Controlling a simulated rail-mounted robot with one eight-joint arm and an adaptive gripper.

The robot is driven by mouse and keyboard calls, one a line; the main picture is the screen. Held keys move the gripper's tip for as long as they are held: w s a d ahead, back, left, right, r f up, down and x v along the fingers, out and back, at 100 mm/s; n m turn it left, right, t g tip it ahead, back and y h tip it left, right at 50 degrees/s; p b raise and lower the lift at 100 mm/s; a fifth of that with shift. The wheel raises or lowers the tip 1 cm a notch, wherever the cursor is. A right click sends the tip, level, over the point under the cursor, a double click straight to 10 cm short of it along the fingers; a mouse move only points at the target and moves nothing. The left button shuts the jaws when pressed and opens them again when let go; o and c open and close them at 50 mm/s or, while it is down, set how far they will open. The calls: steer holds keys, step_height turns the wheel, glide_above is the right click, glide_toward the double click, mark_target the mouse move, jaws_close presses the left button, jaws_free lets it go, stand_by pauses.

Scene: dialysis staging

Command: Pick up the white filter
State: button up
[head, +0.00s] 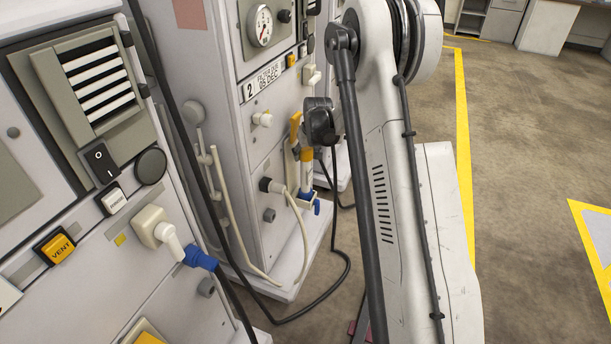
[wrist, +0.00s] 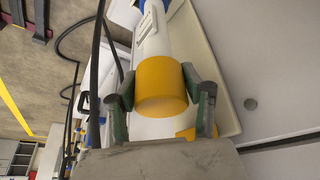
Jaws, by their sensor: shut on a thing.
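The white filter (wrist: 152,42) is a white cylinder with a yellow end cap and blue at its far end. In the wrist view my gripper (wrist: 166,90) has its green-padded fingers on both sides of the yellow cap, shut on it. In the head view the filter (head: 306,176) stands roughly upright at the front of the second machine, its yellow cap just below my gripper (head: 307,152). A cream holder (wrist: 212,62) lies close behind the filter. I cannot tell whether the filter still touches it. My arm hides part of this area.
The near machine (head: 100,245) has a blue connector (head: 200,259) jutting from its front. Dark hoses (head: 338,283) loop over the floor below the second machine (head: 238,160). Open floor with yellow lines (head: 462,150) lies to the right of my arm.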

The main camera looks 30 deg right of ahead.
jaws_close()
steer(key=shift+r, duration=0.1)
